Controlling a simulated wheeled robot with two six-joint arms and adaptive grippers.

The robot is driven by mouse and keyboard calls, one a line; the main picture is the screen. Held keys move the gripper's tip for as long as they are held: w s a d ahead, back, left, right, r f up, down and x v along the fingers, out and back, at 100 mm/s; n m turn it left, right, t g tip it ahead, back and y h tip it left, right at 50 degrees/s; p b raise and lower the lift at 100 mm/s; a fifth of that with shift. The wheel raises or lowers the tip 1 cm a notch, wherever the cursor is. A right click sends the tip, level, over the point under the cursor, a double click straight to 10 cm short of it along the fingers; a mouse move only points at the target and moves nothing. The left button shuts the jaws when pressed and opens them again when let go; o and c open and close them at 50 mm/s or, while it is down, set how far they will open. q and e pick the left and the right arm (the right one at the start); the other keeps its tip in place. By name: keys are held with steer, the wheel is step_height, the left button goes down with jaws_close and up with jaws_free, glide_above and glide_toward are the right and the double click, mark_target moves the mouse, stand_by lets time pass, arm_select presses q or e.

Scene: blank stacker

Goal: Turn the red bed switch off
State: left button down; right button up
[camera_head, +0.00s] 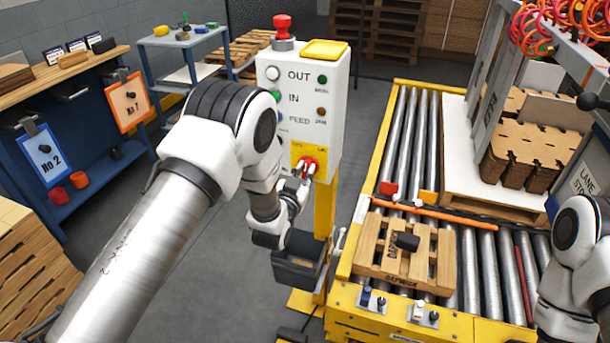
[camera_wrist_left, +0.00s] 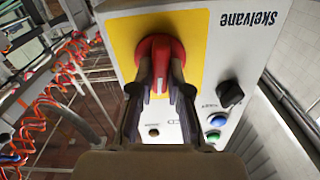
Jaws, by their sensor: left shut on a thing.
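The red switch (camera_head: 309,162) sits on a yellow plate at the lower front of the white control box (camera_head: 335,112). In the left wrist view the red switch (camera_wrist_left: 158,60) has a raised handle that runs up and down in the picture. My left gripper (camera_head: 304,173) is at the switch, and its two fingers (camera_wrist_left: 160,85) are shut on either side of the red handle. The fingers hide part of the handle. My right arm shows at the lower right in the head view, but its gripper is out of the picture.
A red mushroom button (camera_head: 282,26) stands on top of the box. A black knob (camera_wrist_left: 230,93) is near the yellow plate in the wrist view. A dark bin (camera_head: 298,265) hangs below. The roller conveyor (camera_head: 485,265) with a wooden pallet (camera_head: 380,262) is to the right.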

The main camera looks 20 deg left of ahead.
arm_select(q)
steer(key=n+b, duration=0.1)
steer(key=n, duration=0.4)
steer(key=shift+a+f+b, duration=0.15)
steer(key=shift+b, duration=0.2)
steer(key=n+b, duration=0.1)
steer(key=n, duration=0.4)
steer(key=shift+a, duration=0.1)
steer(key=shift+n, duration=0.4)
steer(key=c, duration=1.1)
jaws_free()
steer(key=s, duration=1.2)
steer(key=shift+a, duration=0.2)
